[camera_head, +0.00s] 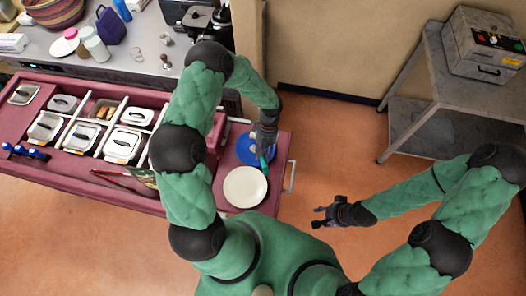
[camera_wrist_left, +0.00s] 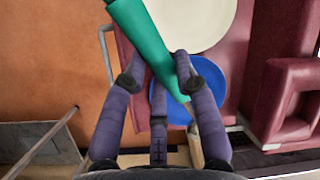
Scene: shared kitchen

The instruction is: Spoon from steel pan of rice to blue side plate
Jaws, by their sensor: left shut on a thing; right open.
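My left gripper (camera_head: 265,148) is over the blue side plate (camera_head: 247,158) at the right end of the maroon cart. It is shut on a green handle (camera_wrist_left: 146,38), likely the spoon's, which also shows as a small green piece in the head view (camera_head: 263,164). In the left wrist view the blue plate (camera_wrist_left: 215,82) lies behind the fingers. The spoon's bowl cannot be made out, nor whether it touches the plate. Several steel pans (camera_head: 123,144) sit in the cart at left; I cannot tell which holds rice. My right gripper (camera_head: 322,216) is open and empty, over the floor.
A white plate (camera_head: 245,187) lies just in front of the blue plate. A red-handled utensil (camera_head: 113,174) lies on the cart (camera_head: 130,196). A counter with bottles (camera_head: 95,45) stands behind. A grey steel table (camera_head: 432,105) bears a metal appliance (camera_head: 482,50) at right. The floor between is clear.

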